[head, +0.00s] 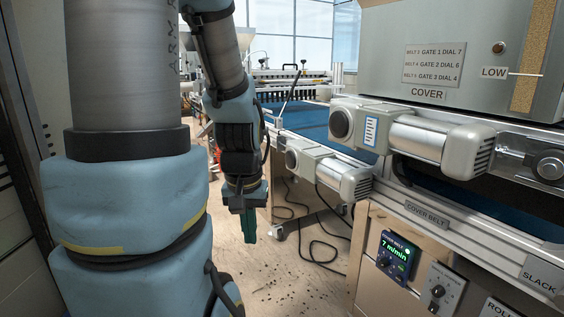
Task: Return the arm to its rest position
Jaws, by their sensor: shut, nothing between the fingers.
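My gripper (249,224) is in the head view, left of centre, at the end of my blue-and-grey arm. It points down over the open floor, with its green fingers together and nothing held. It hangs left of the machine's front and appears clear of it. A large upper part of my arm fills the left of the view and hides what lies behind it.
The tray seeder stands at right, with two motors (425,139) (338,178) jutting out, a speed display (396,254) and a blue belt (312,121). Black cables (318,249) and dark crumbs (291,284) lie on the floor (262,268). A dark upright post (30,110) stands at far left.

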